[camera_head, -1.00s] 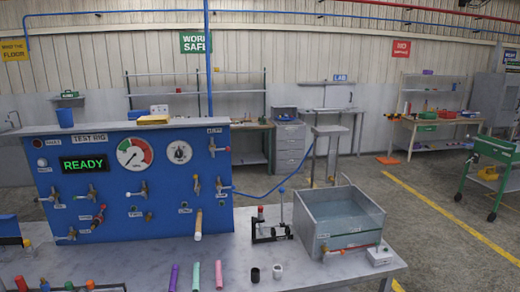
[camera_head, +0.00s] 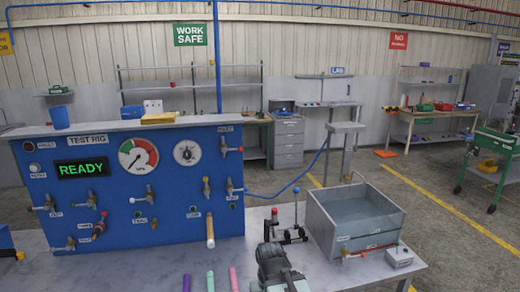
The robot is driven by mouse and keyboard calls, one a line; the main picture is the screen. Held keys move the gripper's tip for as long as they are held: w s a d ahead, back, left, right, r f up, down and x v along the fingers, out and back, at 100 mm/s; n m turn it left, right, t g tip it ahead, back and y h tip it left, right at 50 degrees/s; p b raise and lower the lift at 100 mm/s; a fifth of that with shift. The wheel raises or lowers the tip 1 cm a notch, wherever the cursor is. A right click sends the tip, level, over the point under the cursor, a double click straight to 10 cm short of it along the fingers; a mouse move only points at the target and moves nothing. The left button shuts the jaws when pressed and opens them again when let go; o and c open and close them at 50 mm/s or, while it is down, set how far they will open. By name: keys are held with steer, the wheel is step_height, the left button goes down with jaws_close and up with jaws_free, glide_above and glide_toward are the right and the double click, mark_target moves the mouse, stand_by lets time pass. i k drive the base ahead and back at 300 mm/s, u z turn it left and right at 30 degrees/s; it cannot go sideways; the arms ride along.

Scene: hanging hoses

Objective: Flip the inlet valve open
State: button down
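The blue test rig panel (camera_head: 120,215) stands on the bench, with several small lever valves on its face. A small tag at its upper right seems to read INLET, but the print is blurred. My gripper (camera_head: 269,250) shows from behind as a dark grey shape at the bottom centre, over the bench front. It is below and right of the panel, apart from every valve. Its fingers are not clear.
Coloured tubes (camera_head: 210,281) lie at the front. A tan-handled pipe (camera_head: 210,230) hangs at the panel's right.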

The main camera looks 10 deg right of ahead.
mark_target(223, 150)
steer(key=z, duration=0.1)
steer(key=i, duration=1)
steer(key=u, duration=0.5)
steer(key=k, duration=1.35)
steer(key=u, duration=0.95)
steer(key=i, duration=0.9)
steer(key=u, duration=0.55)
steer(key=i, duration=0.7)
steer(key=z, duration=0.1)
